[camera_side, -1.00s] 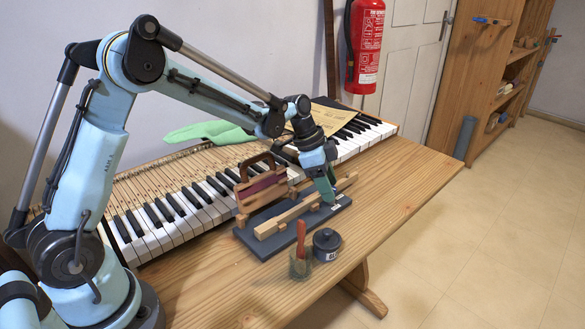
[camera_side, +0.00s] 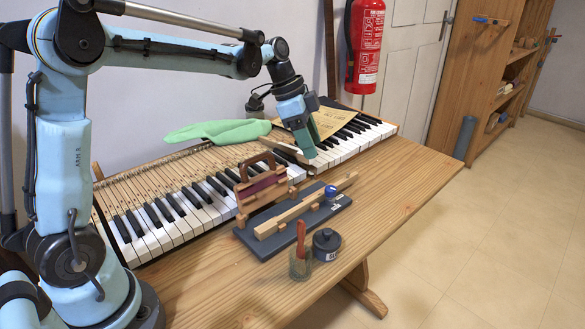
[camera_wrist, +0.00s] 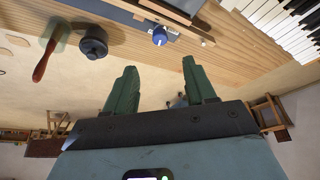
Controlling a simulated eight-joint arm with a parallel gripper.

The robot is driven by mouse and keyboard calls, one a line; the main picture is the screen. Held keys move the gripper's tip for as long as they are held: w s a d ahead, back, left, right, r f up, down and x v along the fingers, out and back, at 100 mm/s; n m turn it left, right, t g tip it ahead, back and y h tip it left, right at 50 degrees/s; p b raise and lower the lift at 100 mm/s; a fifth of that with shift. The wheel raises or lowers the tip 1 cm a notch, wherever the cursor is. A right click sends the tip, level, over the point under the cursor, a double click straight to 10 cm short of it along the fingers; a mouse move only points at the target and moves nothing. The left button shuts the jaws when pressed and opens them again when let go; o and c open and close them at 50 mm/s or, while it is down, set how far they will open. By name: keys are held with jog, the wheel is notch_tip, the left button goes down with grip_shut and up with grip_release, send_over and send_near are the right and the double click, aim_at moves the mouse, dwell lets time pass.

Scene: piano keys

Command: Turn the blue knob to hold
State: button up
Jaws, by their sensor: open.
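The small blue knob (camera_side: 331,193) sits at the right part of a dark grey base board (camera_side: 345,201), beside a long wooden bar (camera_side: 300,208). In the wrist view the knob (camera_wrist: 159,37) is at the top centre with a pale mark on its face. I cannot read any hold label or its setting. My gripper (camera_side: 306,150) is raised above and behind the knob, over the piano keys, apart from the knob. In the wrist view my gripper (camera_wrist: 159,68) has its two green fingers spread with nothing between them.
A wooden clamp-like block (camera_side: 260,190) stands at the left of the board. A dark lidded jar (camera_side: 326,243) and a glass with a red-handled tool (camera_side: 300,262) stand in front. The piano keys (camera_side: 200,207) run behind. The table at front right is clear.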

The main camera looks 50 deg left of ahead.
jog(key=shift+r, duration=0.15)
jog(key=m+g+y, duration=0.3)
jog(key=m+y, duration=0.1)
jog(key=m, duration=0.5)
send_near(331, 188)
jog(key=f, duration=0.8)
jog(key=shift+s+a+f, duration=0.15)
jog(key=shift+a+f, duration=0.05)
jog(key=shift+f, duration=0.15)
grip_shut()
